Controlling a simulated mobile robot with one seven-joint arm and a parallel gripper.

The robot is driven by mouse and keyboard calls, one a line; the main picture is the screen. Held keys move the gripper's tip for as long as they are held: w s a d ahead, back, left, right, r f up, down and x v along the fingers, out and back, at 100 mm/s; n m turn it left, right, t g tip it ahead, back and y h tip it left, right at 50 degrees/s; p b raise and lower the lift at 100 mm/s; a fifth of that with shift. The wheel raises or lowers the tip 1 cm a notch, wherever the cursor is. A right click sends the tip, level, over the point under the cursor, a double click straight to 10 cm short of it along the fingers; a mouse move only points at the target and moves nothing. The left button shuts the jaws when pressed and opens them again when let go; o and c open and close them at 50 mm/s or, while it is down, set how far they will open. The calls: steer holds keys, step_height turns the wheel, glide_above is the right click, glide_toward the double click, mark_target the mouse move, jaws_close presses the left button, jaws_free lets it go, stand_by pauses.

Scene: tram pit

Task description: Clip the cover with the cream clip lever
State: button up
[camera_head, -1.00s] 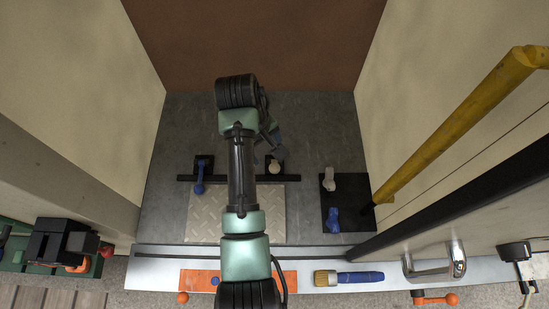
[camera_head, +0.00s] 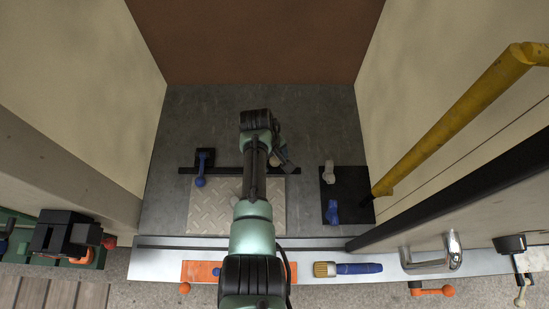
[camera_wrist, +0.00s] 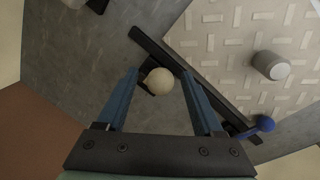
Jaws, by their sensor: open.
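The cover is a pale tread-patterned plate (camera_head: 208,215) on the grey pit floor; its round grey knob (camera_wrist: 270,65) shows in the wrist view. A dark bar (camera_wrist: 205,85) runs along its far edge. The cream clip lever (camera_wrist: 159,81) shows in the wrist view as a round cream knob on a dark mount beside the bar. My gripper (camera_wrist: 159,74) is open, with its two blue fingers on either side of that knob and visible gaps between. I cannot tell how far below the fingers it lies. In the head view my arm mostly hides this lever.
A blue lever (camera_head: 200,181) stands on the bar's left part. A black pad (camera_head: 352,195) on the right carries a pale lever (camera_head: 328,173) and a blue one (camera_head: 332,212). A yellow rail (camera_head: 455,125) slopes along the right wall.

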steer(key=shift+f, duration=0.15)
jaws_close()
stand_by(0.4)
stand_by(1.0)
